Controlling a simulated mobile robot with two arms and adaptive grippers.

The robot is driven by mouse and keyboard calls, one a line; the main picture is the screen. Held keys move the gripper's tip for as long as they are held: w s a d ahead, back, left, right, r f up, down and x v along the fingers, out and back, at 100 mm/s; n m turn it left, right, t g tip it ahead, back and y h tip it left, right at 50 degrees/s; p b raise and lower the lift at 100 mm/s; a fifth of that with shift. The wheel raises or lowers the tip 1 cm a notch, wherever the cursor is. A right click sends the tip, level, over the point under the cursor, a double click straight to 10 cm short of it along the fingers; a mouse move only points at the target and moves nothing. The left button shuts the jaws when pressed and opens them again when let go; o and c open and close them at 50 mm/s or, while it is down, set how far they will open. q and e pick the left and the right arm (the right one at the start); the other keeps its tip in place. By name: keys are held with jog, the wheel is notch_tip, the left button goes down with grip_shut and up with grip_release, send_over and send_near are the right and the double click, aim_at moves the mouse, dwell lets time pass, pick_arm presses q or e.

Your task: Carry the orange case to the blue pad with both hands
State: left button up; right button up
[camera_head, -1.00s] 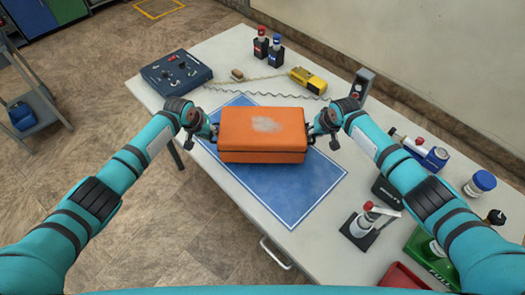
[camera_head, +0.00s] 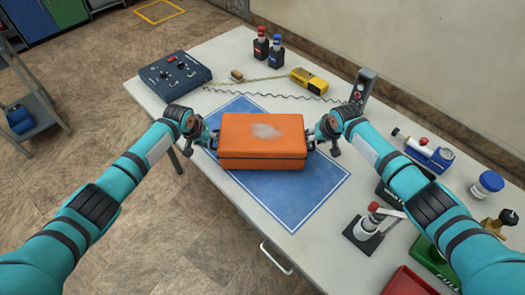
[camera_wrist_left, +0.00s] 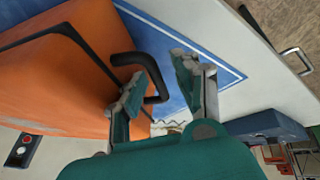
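The orange case (camera_head: 262,148) is level over the upper left part of the blue pad (camera_head: 292,200) and appears to rest on it. Its left end reaches about the pad's left edge. My left gripper (camera_head: 211,139) is at the case's left end. In the left wrist view its two fingers (camera_wrist_left: 165,88) are spread apart, with the case's black handle (camera_wrist_left: 158,80) between them, and the case (camera_wrist_left: 65,75) fills the left side. My right gripper (camera_head: 313,137) is at the case's right end; its fingers are too small and hidden to judge.
A dark blue control box (camera_head: 174,75), two bottles (camera_head: 268,45) and a yellow device (camera_head: 309,80) stand behind the pad. A dark upright device (camera_head: 362,86) is behind my right gripper. A red-capped stand (camera_head: 371,222) and green tray (camera_head: 432,262) are at right front.

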pick_arm(q)
jog(key=shift+d+r, duration=0.1)
pick_arm(e)
jog(key=shift+a, duration=0.15)
pick_arm(q)
jog(key=shift+s+r, duration=0.15)
jog(key=shift+r, duration=0.4)
pick_arm(e)
jog(key=shift+a, duration=0.1)
jog(key=shift+s+r, duration=0.15)
jog(key=shift+r, duration=0.3)
pick_arm(q)
jog(key=v, duration=0.6)
jog(key=shift+s+a+r, duration=0.25)
jog(key=shift+a, duration=0.05)
pick_arm(e)
jog(key=v, duration=1.1)
jog(key=shift+d, duration=0.2)
